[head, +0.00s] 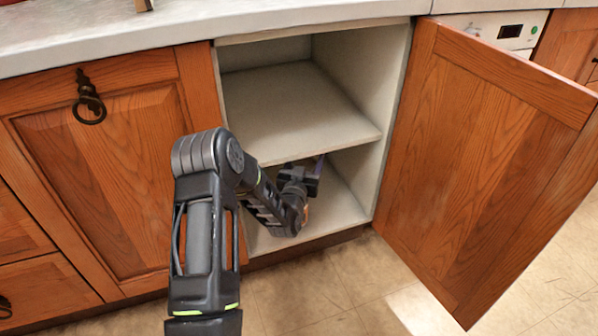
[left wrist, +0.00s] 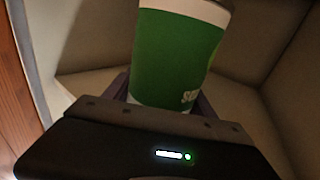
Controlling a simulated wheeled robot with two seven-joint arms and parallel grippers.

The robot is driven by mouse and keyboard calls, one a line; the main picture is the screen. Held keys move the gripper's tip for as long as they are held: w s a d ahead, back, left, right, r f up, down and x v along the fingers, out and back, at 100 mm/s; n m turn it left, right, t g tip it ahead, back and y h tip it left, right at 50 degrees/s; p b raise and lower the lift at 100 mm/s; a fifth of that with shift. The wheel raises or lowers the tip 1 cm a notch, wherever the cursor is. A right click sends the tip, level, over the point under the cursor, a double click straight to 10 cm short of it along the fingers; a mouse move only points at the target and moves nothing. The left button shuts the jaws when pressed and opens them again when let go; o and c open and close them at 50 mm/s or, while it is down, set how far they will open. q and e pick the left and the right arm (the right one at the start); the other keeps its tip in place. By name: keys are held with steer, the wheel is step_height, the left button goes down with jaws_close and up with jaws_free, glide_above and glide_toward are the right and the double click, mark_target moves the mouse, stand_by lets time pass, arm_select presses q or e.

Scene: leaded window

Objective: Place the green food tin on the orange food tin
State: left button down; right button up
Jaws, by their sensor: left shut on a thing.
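The green food tin (left wrist: 172,55), with a pale rim band, fills the upper middle of the left wrist view. My left gripper (left wrist: 165,98) is shut on it, with a dark finger on either side. In the head view my left gripper (head: 312,172) reaches into the lower compartment of the open cupboard, under the shelf. The tin is hidden there by the shelf and my arm. The orange food tin cannot be made out; a tiny orange sliver beside my wrist is too small to identify. My right gripper is not in view.
The cupboard shelf (head: 290,112) above my gripper is bare. The wooden door (head: 480,160) stands wide open on the right. The lower compartment floor (head: 335,205) shows clear on its right side. A pale countertop (head: 200,22) runs above.

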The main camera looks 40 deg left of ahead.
arm_select(q)
steer(key=a+f, duration=0.1)
steer(key=a+b, duration=0.1)
steer(key=shift+w+a+f, duration=0.3)
steer(key=shift+f, duration=0.05)
steer(key=shift+f, duration=0.15)
step_height(320, 180, down, 5)
steer(key=b, duration=0.3)
steer(key=shift+a+b, duration=0.2)
steer(key=shift+b, duration=0.2)
